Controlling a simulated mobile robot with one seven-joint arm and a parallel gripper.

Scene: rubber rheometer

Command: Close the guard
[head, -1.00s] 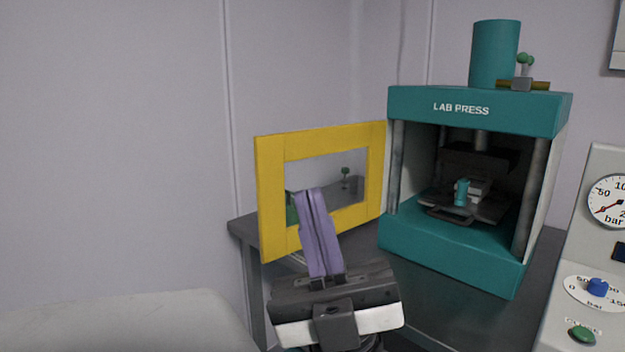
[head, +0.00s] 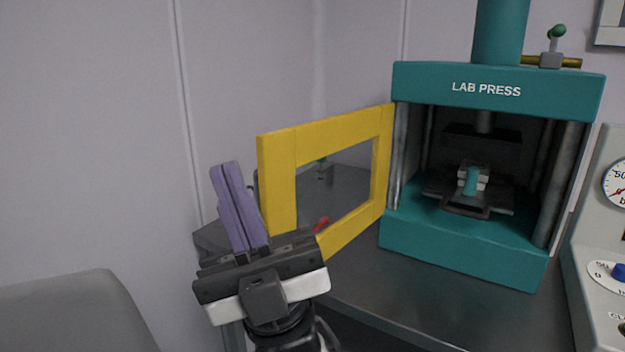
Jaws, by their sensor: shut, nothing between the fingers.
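The guard (head: 278,204) is a yellow frame with a clear window, hinged at the left front post of the teal lab press (head: 462,252). It stands swung open to the left, so the press front is uncovered. My gripper (head: 225,170) has purple fingers that are shut and empty, pointing up. It is just left of the guard's free outer edge in the picture. Whether it touches the guard cannot be told. My gripper's body hides the lower left corner of the guard.
Inside the press, a small teal item (head: 471,181) stands at the plates. A control panel (head: 592,240) with a gauge and a blue knob stands at right. The dark bench (head: 440,300) is clear in front of the press. A grey rounded surface (head: 70,315) lies at lower left.

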